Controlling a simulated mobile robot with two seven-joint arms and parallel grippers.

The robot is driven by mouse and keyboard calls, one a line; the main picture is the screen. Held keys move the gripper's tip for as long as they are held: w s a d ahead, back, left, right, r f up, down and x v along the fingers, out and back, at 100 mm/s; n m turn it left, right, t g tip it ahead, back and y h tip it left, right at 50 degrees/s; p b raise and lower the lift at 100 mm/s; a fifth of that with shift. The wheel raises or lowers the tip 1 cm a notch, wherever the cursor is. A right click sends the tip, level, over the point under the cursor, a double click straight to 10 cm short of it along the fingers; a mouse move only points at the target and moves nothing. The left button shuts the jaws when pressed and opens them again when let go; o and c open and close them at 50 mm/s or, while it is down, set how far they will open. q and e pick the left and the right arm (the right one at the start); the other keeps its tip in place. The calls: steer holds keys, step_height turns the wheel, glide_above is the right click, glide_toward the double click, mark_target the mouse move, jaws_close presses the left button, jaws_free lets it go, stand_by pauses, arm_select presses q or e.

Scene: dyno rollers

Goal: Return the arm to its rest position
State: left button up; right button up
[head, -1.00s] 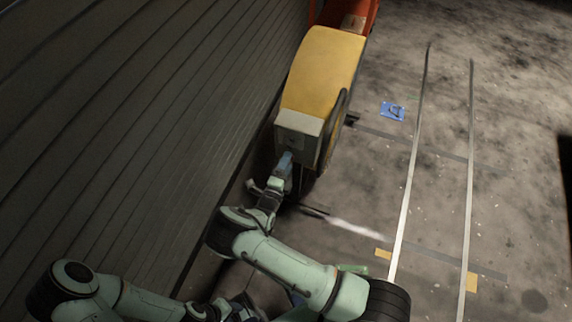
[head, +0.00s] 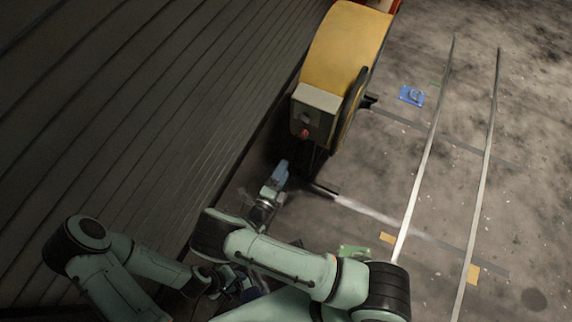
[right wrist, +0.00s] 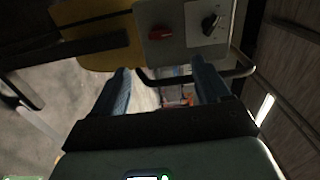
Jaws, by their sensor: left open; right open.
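My right gripper (head: 281,170) is in front of and below a grey control box (head: 314,98), apart from it. In the right wrist view its two blue fingers (right wrist: 160,66) are spread with nothing between them. That view shows a red knob (right wrist: 159,32) and a black dial (right wrist: 211,22) on the box face; the red knob (head: 304,133) also shows in the head view. My right arm is bent, its elbow toward the left. My left gripper (head: 238,286) is low in the head view, folded near my body and partly hidden by the right arm.
The box is on a yellow-covered machine (head: 344,45) beside a dark slatted wall (head: 130,110) on the left. Two pale rails (head: 428,150) run along the stained floor at right. A blue floor marking (head: 412,96) lies near them. The floor at right is mostly clear.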

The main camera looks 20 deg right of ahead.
stand_by(0.5)
steer(key=s+d+f+m+g+y+p, duration=0.15)
steer(key=s+d+f+m+g, duration=0.25)
steer(key=s+m+g, duration=0.5)
steer(key=s+d+f+m+g+y+p, duration=0.15)
steer(key=s+d+f+m+g, duration=0.35)
steer(key=s, duration=0.6)
steer(key=s+a+m+g+y+p, duration=0.1)
steer(key=s+a+m+g+y, duration=0.55)
steer(key=m, duration=0.65)
arm_select(q)
step_height(320, 180, up, 7)
steer(key=w+p, duration=0.2)
steer(key=shift+w, duration=0.4)
arm_select(e)
steer(key=w+a+r+m+t+y, duration=0.2)
steer(key=m+t+y, duration=0.2)
steer(key=m, duration=0.6)
steer(key=w+a+r+m+t+y, duration=0.2)
steer(key=r+m+t+y, duration=0.1)
steer(key=m, duration=0.8)
steer(key=shift+w+a+t+y, duration=0.35)
steer(key=shift+w+t+y, duration=0.05)
steer(key=shift+t+y, duration=0.05)
